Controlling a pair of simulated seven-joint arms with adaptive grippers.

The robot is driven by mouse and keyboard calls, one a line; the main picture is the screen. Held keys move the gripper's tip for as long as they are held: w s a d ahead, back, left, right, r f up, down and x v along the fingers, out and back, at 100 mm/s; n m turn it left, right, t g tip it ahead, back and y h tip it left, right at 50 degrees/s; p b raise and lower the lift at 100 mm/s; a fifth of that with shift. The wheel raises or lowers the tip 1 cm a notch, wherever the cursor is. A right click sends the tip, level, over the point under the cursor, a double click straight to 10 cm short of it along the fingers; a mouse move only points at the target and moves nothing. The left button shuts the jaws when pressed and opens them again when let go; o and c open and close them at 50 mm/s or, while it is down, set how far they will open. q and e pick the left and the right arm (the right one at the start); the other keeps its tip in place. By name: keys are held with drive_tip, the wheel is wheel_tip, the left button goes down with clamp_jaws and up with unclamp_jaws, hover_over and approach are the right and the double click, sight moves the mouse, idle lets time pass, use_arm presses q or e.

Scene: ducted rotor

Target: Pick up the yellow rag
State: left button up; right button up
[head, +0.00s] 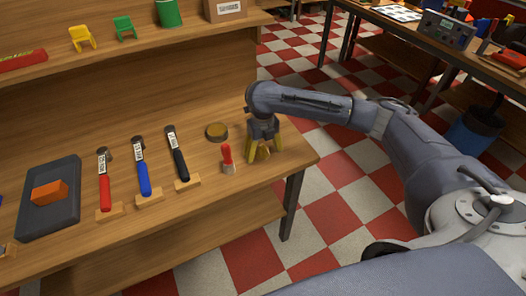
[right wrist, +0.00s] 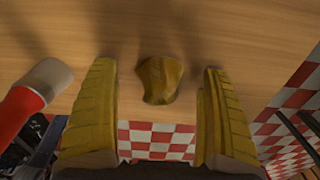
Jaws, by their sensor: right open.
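The yellow rag (right wrist: 160,80) is a small crumpled bundle on the wooden tabletop. In the right wrist view it lies between and just beyond my two open yellow fingers, with a gap on each side. In the head view the rag (head: 263,153) shows partly between the fingers, near the right end of the bench. My right gripper (head: 264,150) points down over it, open and empty; in the right wrist view its fingers (right wrist: 160,110) stand on both sides. My left gripper is not in view.
Red, blue and black-handled tools rest farther left, beside a dark tray (head: 63,213). The bench's right edge is close.

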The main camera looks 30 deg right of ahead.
sight(263, 146)
drive_tip(key=c, duration=1.4)
drive_tip(key=shift+r, duration=0.15)
wheel_tip(263, 146, up, 20)
drive_tip(key=shift+f, duration=0.1)
drive_tip(key=o, duration=0.5)
drive_tip(key=shift+c, duration=0.2)
clamp_jaws()
